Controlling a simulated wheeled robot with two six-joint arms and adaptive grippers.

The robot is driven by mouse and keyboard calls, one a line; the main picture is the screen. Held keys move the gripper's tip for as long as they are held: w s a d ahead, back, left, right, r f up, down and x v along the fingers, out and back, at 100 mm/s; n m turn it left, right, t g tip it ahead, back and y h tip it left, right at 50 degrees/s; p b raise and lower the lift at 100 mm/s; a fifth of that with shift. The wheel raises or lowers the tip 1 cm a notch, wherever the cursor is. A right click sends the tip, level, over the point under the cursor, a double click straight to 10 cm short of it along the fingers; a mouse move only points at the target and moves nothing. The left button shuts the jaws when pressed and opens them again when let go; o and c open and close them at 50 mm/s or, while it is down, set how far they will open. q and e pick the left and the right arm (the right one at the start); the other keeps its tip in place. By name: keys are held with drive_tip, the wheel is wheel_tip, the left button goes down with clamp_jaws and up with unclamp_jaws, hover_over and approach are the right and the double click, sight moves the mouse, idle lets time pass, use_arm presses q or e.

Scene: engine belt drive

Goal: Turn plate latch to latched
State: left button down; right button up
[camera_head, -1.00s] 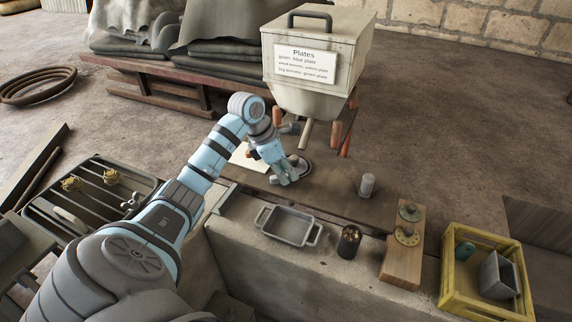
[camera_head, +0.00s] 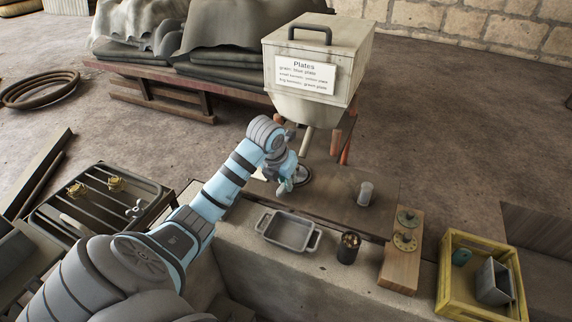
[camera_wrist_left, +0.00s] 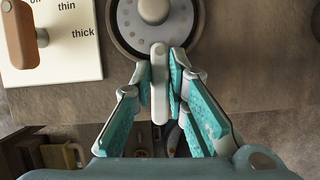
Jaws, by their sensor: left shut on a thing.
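The plate latch (camera_wrist_left: 159,84) is a pale grey bar that reaches down from a round dark-rimmed disc (camera_wrist_left: 150,18) in the left wrist view. The disc has a pale hub and a ring of small dots. My left gripper (camera_wrist_left: 160,72) is shut on the bar, with teal pads on both sides of it. In the head view my left gripper (camera_head: 286,186) is at the near-left edge of the disc (camera_head: 303,176), and its fingers hide most of the latch. My right gripper is in neither view.
A pale panel (camera_wrist_left: 70,62) marked "thin" and "thick" with a brown handle (camera_wrist_left: 20,34) stands close left of the disc. The plates box (camera_head: 350,75) rises behind. A metal tray (camera_head: 289,232), dark cup (camera_head: 348,247), grey cylinder (camera_head: 364,193) and yellow crate (camera_head: 446,270) are nearby.

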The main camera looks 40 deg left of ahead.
sight(281, 189)
use_arm(q)
drive_tip(key=shift+n, duration=0.5)
drive_tip(key=c, duration=1.6)
unclamp_jaws()
drive_tip(key=v, duration=0.7)
drive_tip(key=shift+s+r, duration=0.1)
drive_tip(key=shift+r, duration=0.15)
drive_tip(key=shift+d, duration=0.1)
